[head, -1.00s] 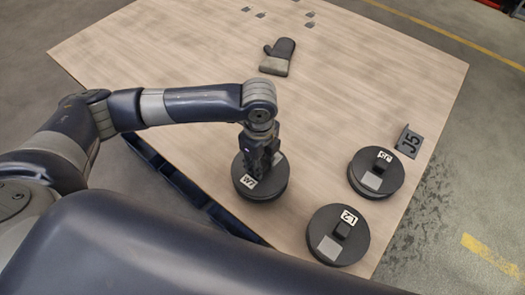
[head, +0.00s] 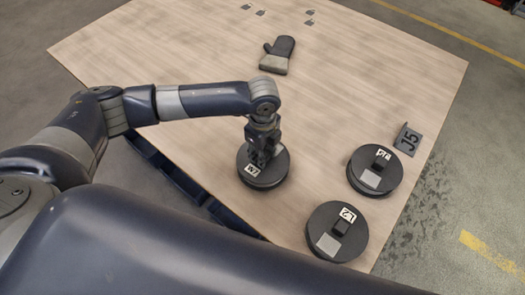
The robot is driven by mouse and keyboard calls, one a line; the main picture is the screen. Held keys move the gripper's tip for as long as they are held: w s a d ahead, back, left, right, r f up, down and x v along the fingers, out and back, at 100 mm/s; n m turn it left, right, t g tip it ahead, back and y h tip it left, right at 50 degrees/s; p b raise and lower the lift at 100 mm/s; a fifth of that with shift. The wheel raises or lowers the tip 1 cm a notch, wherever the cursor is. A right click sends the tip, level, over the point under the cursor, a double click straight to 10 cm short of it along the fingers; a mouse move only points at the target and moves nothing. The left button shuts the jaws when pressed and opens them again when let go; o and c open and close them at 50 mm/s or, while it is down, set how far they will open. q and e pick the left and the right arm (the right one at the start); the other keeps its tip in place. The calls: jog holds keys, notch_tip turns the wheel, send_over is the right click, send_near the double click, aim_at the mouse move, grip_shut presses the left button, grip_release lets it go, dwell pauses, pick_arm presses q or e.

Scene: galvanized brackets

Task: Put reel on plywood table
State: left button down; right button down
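A black round reel (head: 276,178) with a white label is at the left edge of the plywood table (head: 180,60). My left gripper (head: 259,158) points down over its middle and appears shut on its raised hub, which the fingers hide. I cannot tell whether the reel rests on the table or hangs just above it. Two similar reels, each with a raised block, a white label and a grey patch, sit on the table to the right: one reel (head: 358,240) nearer, another reel (head: 392,181) farther back. My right gripper is not in view.
A dark glove (head: 277,56) and several small metal pieces (head: 309,12) lie at the back. A dark blue crate or pallet (head: 172,178) is below the left edge. The middle of the table is clear.

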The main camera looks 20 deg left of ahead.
pick_arm(q)
jog(key=shift+f, duration=0.1)
jog(key=c, duration=1.2)
grip_release()
jog(key=shift+c, duration=0.2)
notch_tip(320, 180, up, 12)
jog(key=shift+b, duration=0.35)
